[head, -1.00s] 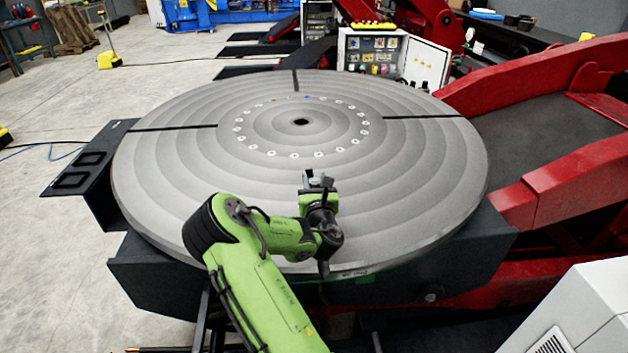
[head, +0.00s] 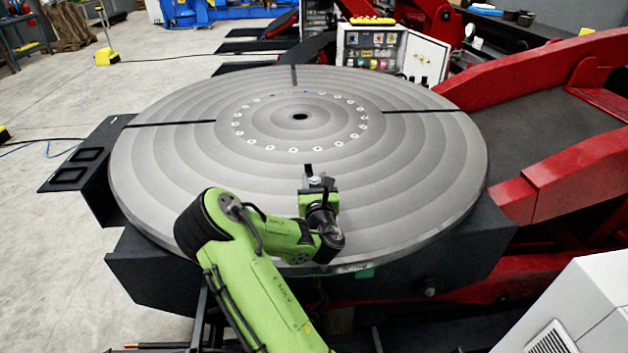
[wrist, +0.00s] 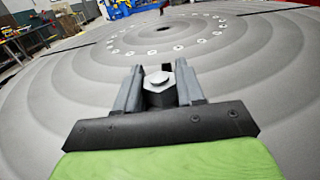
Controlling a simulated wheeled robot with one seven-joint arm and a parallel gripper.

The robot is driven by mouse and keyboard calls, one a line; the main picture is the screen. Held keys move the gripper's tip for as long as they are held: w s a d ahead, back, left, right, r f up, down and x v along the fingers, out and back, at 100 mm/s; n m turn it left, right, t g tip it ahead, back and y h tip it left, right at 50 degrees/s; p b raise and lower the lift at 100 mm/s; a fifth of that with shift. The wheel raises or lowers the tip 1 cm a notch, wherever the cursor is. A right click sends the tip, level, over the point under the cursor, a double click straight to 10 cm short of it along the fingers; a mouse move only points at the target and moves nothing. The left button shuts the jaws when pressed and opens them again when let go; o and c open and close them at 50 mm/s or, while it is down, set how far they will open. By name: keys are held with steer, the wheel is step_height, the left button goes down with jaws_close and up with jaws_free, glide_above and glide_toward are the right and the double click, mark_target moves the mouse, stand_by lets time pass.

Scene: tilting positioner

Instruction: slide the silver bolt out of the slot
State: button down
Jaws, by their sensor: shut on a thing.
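The silver bolt (wrist: 158,80) has a hexagonal head and sits between the two fingers of my gripper (wrist: 160,90) in the wrist view. My gripper is shut on it. In the head view my gripper (head: 316,183) is low over the near part of the round grey turntable (head: 420,190), and the bolt shows only as a small bright spot between the fingers. The turntable has dark radial slots; one slot (head: 294,76) runs to the far edge. The near slot is mostly hidden by my arm and gripper, so I cannot tell how the bolt sits in it.
A ring of several small pale holes surrounds the dark centre hole (head: 300,117). Red machine arms (head: 580,180) stand at the right. An open control box (head: 385,52) is behind. A white cabinet (head: 570,310) is at the front right. The turntable top is otherwise clear.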

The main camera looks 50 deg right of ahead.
steer(key=shift+b+v, duration=1.4)
steer(key=shift+v, duration=1.85)
steer(key=shift+f, duration=0.1)
